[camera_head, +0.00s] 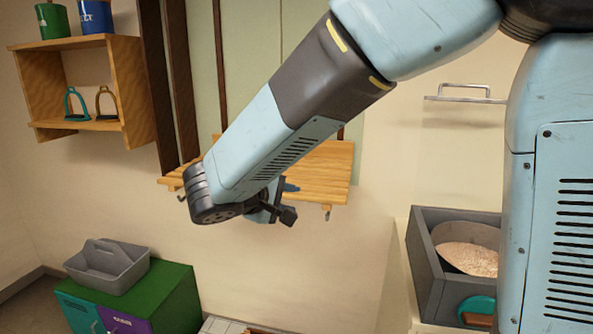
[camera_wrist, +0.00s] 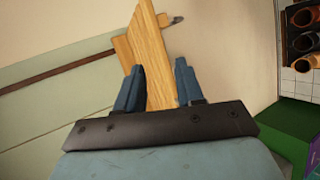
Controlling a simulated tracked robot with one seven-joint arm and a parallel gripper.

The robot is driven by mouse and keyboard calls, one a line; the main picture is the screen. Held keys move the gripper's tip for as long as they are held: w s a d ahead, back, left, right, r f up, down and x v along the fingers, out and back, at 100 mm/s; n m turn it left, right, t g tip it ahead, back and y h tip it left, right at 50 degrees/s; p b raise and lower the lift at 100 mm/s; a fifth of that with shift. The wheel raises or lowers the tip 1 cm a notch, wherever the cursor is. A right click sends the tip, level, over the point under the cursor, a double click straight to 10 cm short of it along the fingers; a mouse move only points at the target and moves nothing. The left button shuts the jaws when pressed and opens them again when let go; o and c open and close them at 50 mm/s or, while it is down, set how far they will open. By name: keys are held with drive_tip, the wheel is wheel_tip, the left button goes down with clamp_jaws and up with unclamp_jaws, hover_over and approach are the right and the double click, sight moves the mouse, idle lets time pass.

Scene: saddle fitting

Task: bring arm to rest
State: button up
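My gripper (camera_head: 279,206) hangs at the end of my bent arm, in front of the slatted wooden shelf (camera_head: 325,172) on the wall. In the wrist view my gripper (camera_wrist: 158,72) shows two blue fingers standing apart. Nothing is held between them; the wooden shelf (camera_wrist: 152,50) is seen behind the gap. Whether the fingers touch the shelf cannot be told, but no contact shows. My forearm hides part of the shelf in the head view.
A wooden wall box (camera_head: 52,88) holds stirrups and tins at upper left. A green cabinet (camera_head: 175,295) with a grey caddy (camera_head: 108,268) stands at lower left. A grey bin (camera_head: 430,262) stands at right. A metal rail (camera_head: 465,99) juts from the wall.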

drive_tip(key=s+d+r+m+g+y, duration=0.1)
drive_tip(key=s+d+m+g, duration=0.2)
drive_tip(key=d, duration=0.6)
drive_tip(key=s+d+r+m+g, duration=0.1)
drive_tip(key=s+d+m+g, duration=0.15)
drive_tip(key=d, duration=0.65)
drive_tip(key=s+d+r+m+y, duration=0.1)
drive_tip(key=s+d+m+y, duration=0.5)
drive_tip(key=s, duration=0.5)
drive_tip(key=shift+d, duration=1.1)
drive_tip(key=shift+s+t, duration=0.2)
drive_tip(key=shift+t, duration=0.05)
